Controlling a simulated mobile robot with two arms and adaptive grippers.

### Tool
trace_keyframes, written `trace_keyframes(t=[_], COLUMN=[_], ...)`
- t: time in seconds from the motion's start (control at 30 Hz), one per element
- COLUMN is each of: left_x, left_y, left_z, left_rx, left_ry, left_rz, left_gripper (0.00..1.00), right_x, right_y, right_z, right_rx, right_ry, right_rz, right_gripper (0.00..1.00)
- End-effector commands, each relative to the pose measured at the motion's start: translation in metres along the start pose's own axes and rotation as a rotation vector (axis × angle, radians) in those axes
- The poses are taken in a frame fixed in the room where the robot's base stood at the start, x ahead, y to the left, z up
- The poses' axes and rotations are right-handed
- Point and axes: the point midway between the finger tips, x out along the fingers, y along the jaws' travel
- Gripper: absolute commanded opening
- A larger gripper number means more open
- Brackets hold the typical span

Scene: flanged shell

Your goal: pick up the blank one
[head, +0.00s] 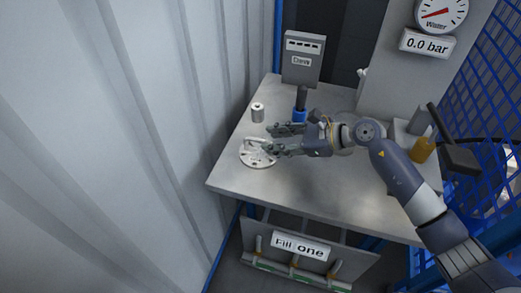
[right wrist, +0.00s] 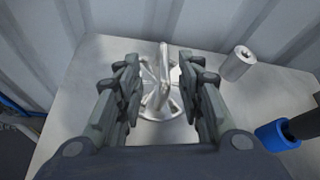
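A round silver flange-like piece (head: 257,153) lies on the grey metal table near its left edge. In the right wrist view this piece (right wrist: 154,105) has a raised bar or handle and spoke-like parts, standing between my finger pads. A small plain silver cylinder (head: 257,112) stands upright behind it; it also shows in the right wrist view (right wrist: 238,64). I cannot tell which of these is the blank one. My right gripper (head: 268,140) is open, its fingers pointing left over the flange piece. I see no contact. My left gripper is not in view.
The table (head: 330,190) is clear at front. A blue-collared dark post (head: 300,112) stands behind the gripper, near a grey labelled box (head: 303,57). A corrugated wall (head: 130,130) rises close on the left; blue mesh (head: 490,80) bounds the right.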

Motion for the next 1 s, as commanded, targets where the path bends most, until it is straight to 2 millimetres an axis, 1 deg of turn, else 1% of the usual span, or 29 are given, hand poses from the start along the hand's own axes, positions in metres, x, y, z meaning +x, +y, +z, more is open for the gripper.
trace_keyframes(t=[0.03,0.27,0.4,0.53,0.67,0.87,0.97,1.0], left_x=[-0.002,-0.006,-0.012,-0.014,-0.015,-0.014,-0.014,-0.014], left_y=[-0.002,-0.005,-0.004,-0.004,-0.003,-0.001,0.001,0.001], left_z=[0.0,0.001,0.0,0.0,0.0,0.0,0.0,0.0], left_rx=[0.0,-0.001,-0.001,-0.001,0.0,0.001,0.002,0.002], left_ry=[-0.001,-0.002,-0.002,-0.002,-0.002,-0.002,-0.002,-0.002], left_rz=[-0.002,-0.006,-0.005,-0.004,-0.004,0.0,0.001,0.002], left_gripper=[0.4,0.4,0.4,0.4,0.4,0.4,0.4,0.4], right_x=[0.005,0.021,0.04,0.056,0.062,0.063,0.062,0.062], right_y=[0.0,-0.002,-0.005,-0.005,-0.005,-0.005,-0.005,-0.005], right_z=[0.001,0.0,-0.001,-0.002,-0.003,-0.004,-0.004,-0.004], right_rx=[0.002,0.003,0.005,0.004,0.002,0.001,0.001,0.002], right_ry=[-0.001,0.0,0.0,-0.001,0.001,0.002,0.002,0.001], right_rz=[0.001,0.001,0.001,0.001,0.0,-0.001,0.0,0.0], right_gripper=[0.35,0.35,0.35,0.35,0.35,0.35,0.14,0.05])
